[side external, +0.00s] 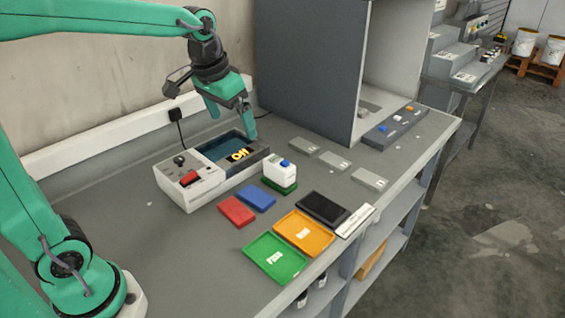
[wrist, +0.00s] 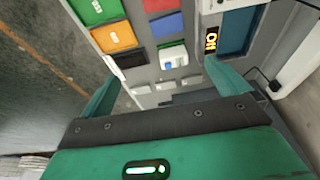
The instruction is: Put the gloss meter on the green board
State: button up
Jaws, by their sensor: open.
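The gloss meter looks to be the small white block with a blue button (side external: 279,173). It stands upright on the small dark green board (side external: 283,187), whose edge shows around its foot. In the wrist view the white meter (wrist: 172,60) lies beyond my fingertips, with a strip of the green board (wrist: 172,44) beside it. My gripper (side external: 231,119) is open and empty. It hangs over the back of the grey unit with the lit display, to the left of and behind the meter, apart from it.
The grey unit (side external: 180,188) has a dark basin beneath my gripper. Red (side external: 236,211) and blue (side external: 256,198) boards lie left of the meter. Green (side external: 262,268) and orange (side external: 292,240) trays and a black pad (side external: 322,208) lie in front. Several grey plates and a booth (side external: 305,70) stand behind.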

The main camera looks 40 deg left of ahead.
jog(key=s+d+f+t, duration=0.1)
jog(key=s+f+t, duration=0.1)
jog(key=s, duration=1.3)
jog(key=shift+s+f+t, duration=0.15)
jog(key=shift+t, duration=0.15)
